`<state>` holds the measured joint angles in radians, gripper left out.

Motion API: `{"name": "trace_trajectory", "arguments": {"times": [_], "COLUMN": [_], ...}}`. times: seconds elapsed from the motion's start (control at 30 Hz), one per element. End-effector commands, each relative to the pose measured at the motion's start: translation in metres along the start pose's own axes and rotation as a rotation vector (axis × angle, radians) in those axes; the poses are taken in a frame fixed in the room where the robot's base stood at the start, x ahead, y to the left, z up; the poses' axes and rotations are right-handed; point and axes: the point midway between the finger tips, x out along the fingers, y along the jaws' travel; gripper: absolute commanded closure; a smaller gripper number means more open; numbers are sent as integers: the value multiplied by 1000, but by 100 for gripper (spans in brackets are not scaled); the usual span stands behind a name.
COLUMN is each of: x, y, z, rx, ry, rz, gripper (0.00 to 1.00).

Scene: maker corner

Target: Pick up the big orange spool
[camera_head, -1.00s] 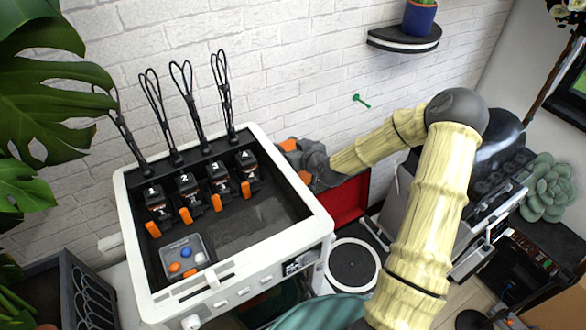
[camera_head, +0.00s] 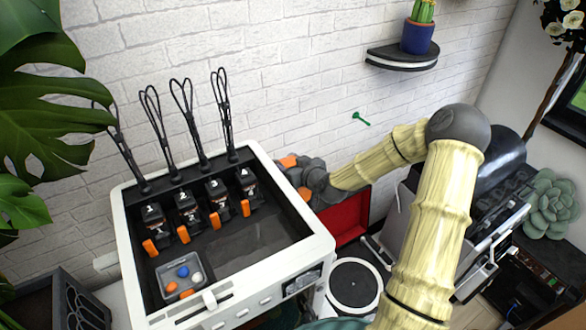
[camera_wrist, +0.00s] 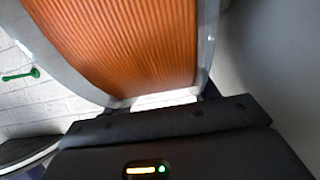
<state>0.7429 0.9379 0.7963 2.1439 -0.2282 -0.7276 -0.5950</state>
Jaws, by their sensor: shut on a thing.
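The big orange spool (camera_head: 288,162) shows only as small orange patches in the head view, just past the right wall of the white machine. My gripper (camera_head: 306,180) and the machine hide most of it. In the wrist view the spool (camera_wrist: 135,45) is large and close, with ribbed orange filament between pale curved rims. My gripper is shut on the spool; its dark body spans the bottom of the wrist view, and the fingertips are not clearly visible.
The white machine (camera_head: 322,246) with several numbered black units stands left of my gripper. A red open box (camera_head: 345,218) and a round black-and-white plate (camera_head: 354,285) are to the right. A white brick wall (camera_head: 300,90) with a shelf (camera_head: 402,60) is behind.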

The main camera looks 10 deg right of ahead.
Motion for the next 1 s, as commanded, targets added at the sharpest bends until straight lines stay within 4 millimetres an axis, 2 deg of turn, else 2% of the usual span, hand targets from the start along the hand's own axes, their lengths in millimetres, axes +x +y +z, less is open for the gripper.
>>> {"name": "trace_trajectory", "arguments": {"times": [0.07, 0.37, 0.57, 0.8, 1.0], "x": [0, 3, 6, 10, 12], "y": [0, 34, 73, 130, 163], "z": [-3, -2, -2, -4, -7], "rx": [-5, -2, -2, 1, 0], "ry": [8, 10, 11, 11, 9], "rz": [2, 6, 8, 8, 4], "gripper": [72, 72, 72, 72, 72]}}
